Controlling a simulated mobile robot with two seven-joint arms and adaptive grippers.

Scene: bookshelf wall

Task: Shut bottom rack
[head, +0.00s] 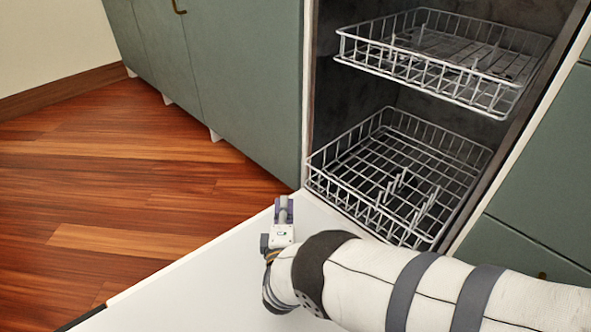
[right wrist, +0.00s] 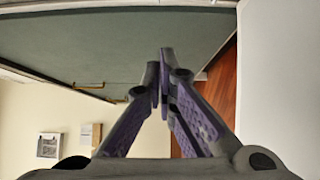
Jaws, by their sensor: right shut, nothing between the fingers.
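The bottom rack (head: 318,186) is a grey wire basket low in the open dishwasher. Its front edge sits near the inner end of the lowered white door (head: 200,282). Whether it is fully inside I cannot tell. My right gripper (head: 284,203) is over the door's left part, left of the rack's front corner and apart from it. In the right wrist view its purple fingers (right wrist: 164,62) meet at the tips, with nothing between them. My right forearm crosses the lower right of the head view and covers part of the door. My left gripper is not in view.
The top rack (head: 430,68) hangs above, extending forward. Green cabinets (head: 240,85) stand left of the dishwasher, and green drawers (head: 545,175) stand to its right. Wooden floor (head: 130,190) lies open to the left of the lowered door.

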